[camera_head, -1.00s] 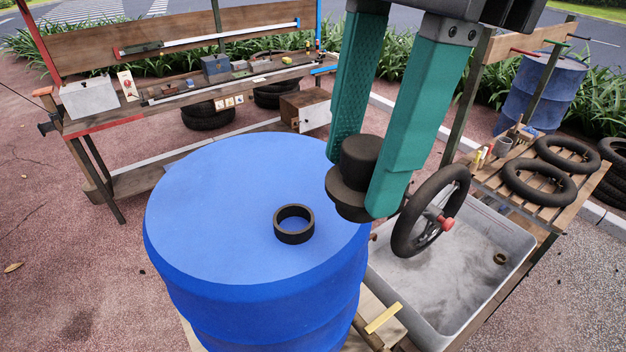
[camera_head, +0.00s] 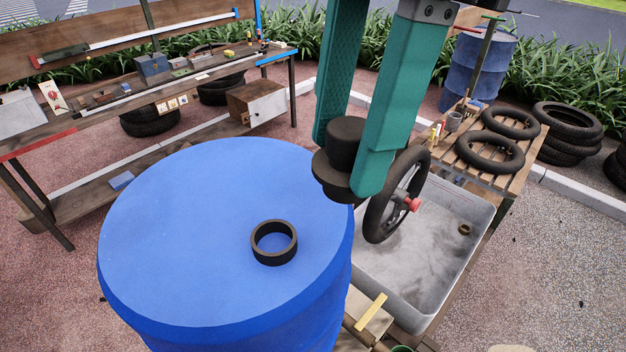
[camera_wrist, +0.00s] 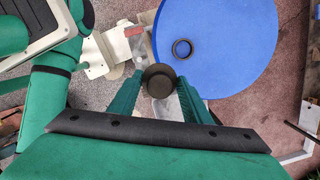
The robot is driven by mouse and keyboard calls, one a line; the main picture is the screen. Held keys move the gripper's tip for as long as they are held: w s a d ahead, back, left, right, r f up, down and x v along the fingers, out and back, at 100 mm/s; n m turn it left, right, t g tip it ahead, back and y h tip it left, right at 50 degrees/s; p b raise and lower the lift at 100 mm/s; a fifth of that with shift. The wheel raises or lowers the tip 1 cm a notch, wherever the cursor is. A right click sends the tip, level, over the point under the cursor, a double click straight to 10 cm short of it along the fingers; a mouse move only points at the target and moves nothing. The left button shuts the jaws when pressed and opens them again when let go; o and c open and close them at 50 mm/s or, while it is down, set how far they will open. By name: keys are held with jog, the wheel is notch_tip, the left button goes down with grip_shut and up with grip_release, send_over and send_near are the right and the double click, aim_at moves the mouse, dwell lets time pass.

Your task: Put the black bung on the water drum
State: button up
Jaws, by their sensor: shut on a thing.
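The black bung (camera_head: 345,147) is a dark stepped plug with a wide flange, held upright between the fingers of my gripper (camera_head: 347,165). In the wrist view the bung (camera_wrist: 160,77) shows as a dark disc between the two green fingertips (camera_wrist: 160,92). The blue water drum (camera_head: 180,230) stands below and left of the gripper. A black ring-shaped neck (camera_head: 274,243) sits on its top, open in the middle; it also shows in the wrist view (camera_wrist: 182,48). The bung is apart from the ring, to its upper right in the head view, near the drum's right rim.
A grey water tub (camera_head: 420,310) with a wheel (camera_head: 378,212) stands right of the drum. A slatted bench (camera_head: 525,165) with inner tubes is behind it. A wooden workbench (camera_head: 90,130) runs along the back left. The drum top is otherwise clear.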

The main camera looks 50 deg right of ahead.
jog(key=w+d+f, duration=0.2)
jog(key=w+f, duration=0.1)
jog(key=w, duration=0.1)
jog(key=w+d+f, duration=0.2)
jog(key=w+f, duration=0.1)
jog(key=w, duration=0.1)
jog(key=w+d+f, duration=0.3)
jog(key=shift+w+f, duration=0.3)
jog(key=shift+w, duration=0.1)
jog(key=f, duration=0.3)
jog(key=shift+s+d, duration=0.1)
jog(key=shift+d, duration=0.1)
jog(key=shift+f, duration=0.15)
jog(key=o, duration=0.6)
jog(key=shift+f, duration=0.15)
jog(key=o, duration=0.5)
jog(key=shift+c, duration=0.2)
